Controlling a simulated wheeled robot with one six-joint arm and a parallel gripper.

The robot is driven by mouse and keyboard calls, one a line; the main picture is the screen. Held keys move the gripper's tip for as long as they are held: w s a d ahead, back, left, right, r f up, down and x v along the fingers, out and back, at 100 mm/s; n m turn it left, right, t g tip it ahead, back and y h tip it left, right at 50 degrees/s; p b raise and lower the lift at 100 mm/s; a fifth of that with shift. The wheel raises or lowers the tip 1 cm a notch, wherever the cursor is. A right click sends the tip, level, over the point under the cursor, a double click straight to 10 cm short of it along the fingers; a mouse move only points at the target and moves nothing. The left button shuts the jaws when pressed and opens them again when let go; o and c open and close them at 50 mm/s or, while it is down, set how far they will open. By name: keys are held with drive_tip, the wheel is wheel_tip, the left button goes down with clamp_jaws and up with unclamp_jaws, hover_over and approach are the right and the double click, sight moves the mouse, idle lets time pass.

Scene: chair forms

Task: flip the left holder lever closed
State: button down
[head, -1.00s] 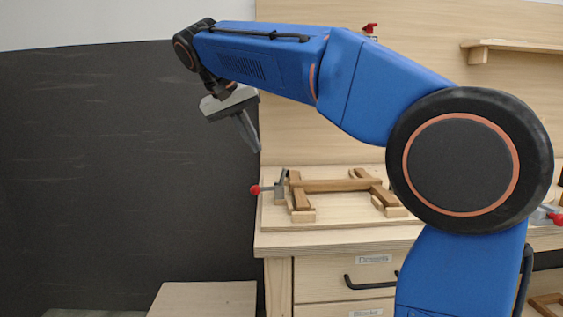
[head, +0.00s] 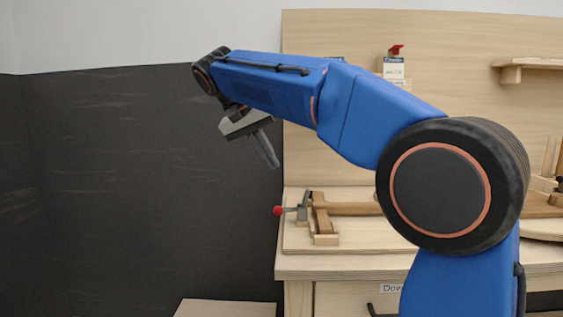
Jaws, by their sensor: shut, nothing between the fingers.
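The left holder lever (head: 289,210) is at the left end of the wooden board (head: 300,243) on the bench. Its red knob (head: 278,211) sticks out to the left, beyond the board's edge, and its grey metal clamp stands beside the wooden frame (head: 323,218). My gripper (head: 267,152) is above and a little left of the lever, pointing down and to the right, apart from it. Its fingers are together and empty. My arm hides the right part of the frame and the board.
The bench (head: 340,268) has a labelled drawer at its front. A wooden back panel (head: 350,40) stands behind it, with a small labelled box (head: 393,69) and a shelf (head: 525,63). A low wooden surface (head: 225,308) is at lower left. The dark wall area at left is clear.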

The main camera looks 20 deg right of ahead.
drive_tip(key=d+f, duration=0.7)
drive_tip(key=shift+w+d+f, duration=0.2)
drive_tip(key=shift+d+f, duration=0.1)
drive_tip(key=shift+f, duration=0.1)
drive_tip(key=shift+d, duration=0.15)
